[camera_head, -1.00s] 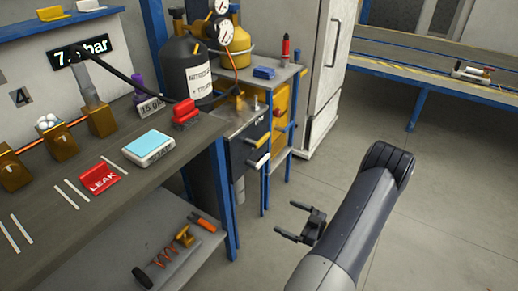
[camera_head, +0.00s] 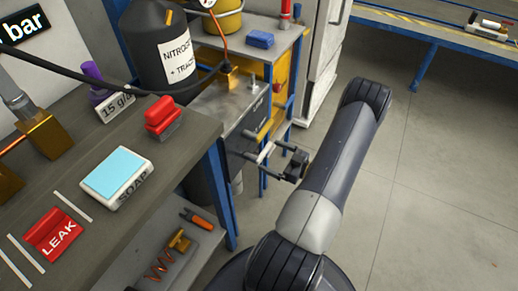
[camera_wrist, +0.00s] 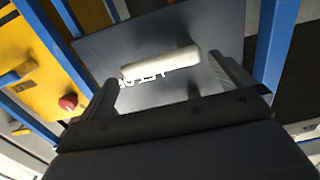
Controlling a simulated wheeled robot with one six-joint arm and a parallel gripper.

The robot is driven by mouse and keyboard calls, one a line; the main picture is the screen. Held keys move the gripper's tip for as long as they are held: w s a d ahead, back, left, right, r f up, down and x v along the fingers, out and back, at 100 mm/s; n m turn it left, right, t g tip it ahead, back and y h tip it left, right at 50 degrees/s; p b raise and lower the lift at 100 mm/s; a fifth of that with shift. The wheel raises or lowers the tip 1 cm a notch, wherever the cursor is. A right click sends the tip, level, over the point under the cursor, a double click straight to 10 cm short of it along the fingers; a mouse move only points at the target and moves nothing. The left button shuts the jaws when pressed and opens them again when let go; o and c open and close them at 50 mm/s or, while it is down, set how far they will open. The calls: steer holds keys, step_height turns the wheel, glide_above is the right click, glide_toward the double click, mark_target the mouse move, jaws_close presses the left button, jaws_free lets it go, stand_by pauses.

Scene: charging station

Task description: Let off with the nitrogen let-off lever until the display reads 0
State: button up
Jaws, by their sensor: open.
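The white lever handle (camera_wrist: 160,62) sticks out from a dark panel (camera_wrist: 205,30), with white lettering partly hidden beside it. My gripper (camera_wrist: 163,78) is open, with one finger on either side of the handle's lower area; I cannot tell whether it touches. In the head view my gripper (camera_head: 250,145) reaches left to the panel under the grey side shelf. The black nitrogen bottle (camera_head: 150,75) stands behind, its label partly cut off. The pressure display (camera_head: 24,25) shows only "bar"; its digits are out of frame.
A blue bench leg (camera_head: 222,200) stands close left of my gripper. The floor at right is clear.

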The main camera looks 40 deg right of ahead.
mark_target(266, 154)
steer(key=x, duration=0.6)
steer(key=shift+c, duration=0.4)
steer(key=shift+s, duration=0.1)
steer(key=c, duration=1)
